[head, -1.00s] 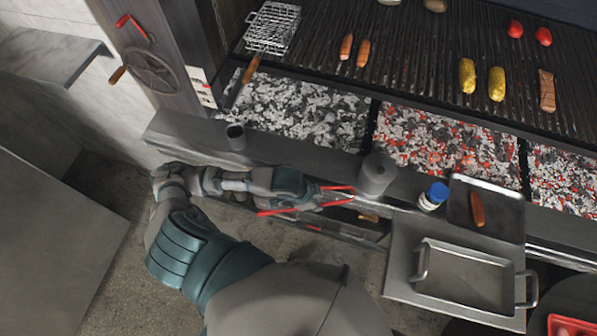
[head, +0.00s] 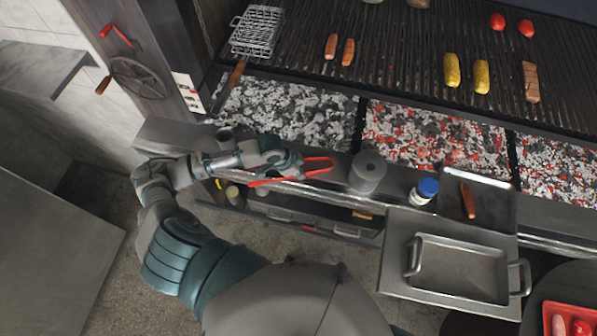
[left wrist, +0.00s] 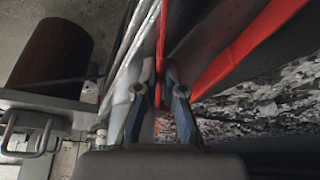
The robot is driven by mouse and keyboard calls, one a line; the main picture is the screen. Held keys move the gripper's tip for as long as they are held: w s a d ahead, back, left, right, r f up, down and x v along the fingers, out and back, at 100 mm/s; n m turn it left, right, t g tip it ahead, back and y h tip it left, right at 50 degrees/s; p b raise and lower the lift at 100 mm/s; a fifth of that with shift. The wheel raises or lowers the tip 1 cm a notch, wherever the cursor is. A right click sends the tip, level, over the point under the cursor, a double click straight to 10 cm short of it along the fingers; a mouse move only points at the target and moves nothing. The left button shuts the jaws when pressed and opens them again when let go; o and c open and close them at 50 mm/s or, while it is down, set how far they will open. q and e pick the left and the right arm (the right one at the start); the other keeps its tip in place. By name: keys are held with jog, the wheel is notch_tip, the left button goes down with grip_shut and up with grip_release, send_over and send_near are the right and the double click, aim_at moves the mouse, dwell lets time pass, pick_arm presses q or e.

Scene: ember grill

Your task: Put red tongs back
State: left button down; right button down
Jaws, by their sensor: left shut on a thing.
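The red tongs (head: 318,169) are in my left gripper (head: 292,166), above the grey ledge in front of the coals. Their two arms are spread apart, pointing right in the head view, towards a grey cylinder. In the left wrist view, the fingers of my left gripper (left wrist: 157,95) are closed around one red arm of the tongs (left wrist: 163,40). The other red arm (left wrist: 250,45) runs at an angle to the right of the fingers. Whether the tongs touch the ledge I cannot tell. My right gripper is not in view.
The grey cylinder (head: 367,172) stands on the ledge, with a blue-lidded jar (head: 424,191) to its right. A dark cup (head: 226,139) stands near my left forearm. A tray (head: 493,213) holds a sausage; a metal pan (head: 455,272) lies below it. Glowing coals (head: 430,135) lie behind the ledge.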

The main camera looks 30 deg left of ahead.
pick_arm(q)
jog(key=shift+d, duration=0.15)
jog(key=shift+f, duration=0.1)
jog(key=c, duration=1.3)
grip_release()
jog(key=shift+f, duration=0.1)
jog(key=shift+a+f, duration=0.15)
jog(key=shift+a, duration=0.25)
jog(key=shift+r, duration=0.4)
jog(key=v, duration=1.2)
jog(key=shift+d, duration=0.1)
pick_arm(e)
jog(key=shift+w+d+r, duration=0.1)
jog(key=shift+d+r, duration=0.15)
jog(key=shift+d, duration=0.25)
